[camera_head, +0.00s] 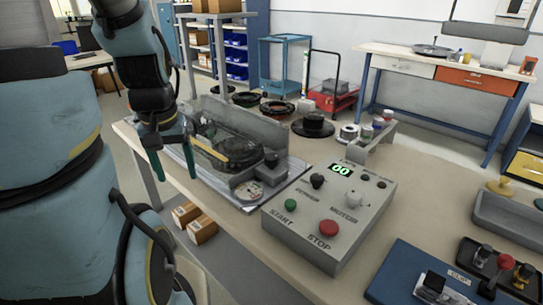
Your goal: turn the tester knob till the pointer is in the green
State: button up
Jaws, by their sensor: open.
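A grey control box (330,215) stands on the bench. On its sloped face are a green display reading 00 (341,170), a black knob (317,181), a pale knob (354,199), a green START button (291,205) and a red STOP button (328,229). Left of it, a grey fixture (245,135) carries a small round dial (249,190) and a black knob (271,159). Which knob is the tester's I cannot tell; the dial's pointer and any green zone are too small to read. My gripper (175,178) is open and empty, pointing down at the fixture's left, apart from the knobs.
Black round parts (313,125) and small jars (367,133) stand behind the box. Brown cartons (200,226) are on the floor below the bench.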

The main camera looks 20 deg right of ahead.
aim_at(270, 161)
jog(key=k+l+u, duration=0.1)
jog(key=l+u, duration=0.25)
jog(key=k+l+u, duration=0.15)
jog(key=l+u, duration=0.25)
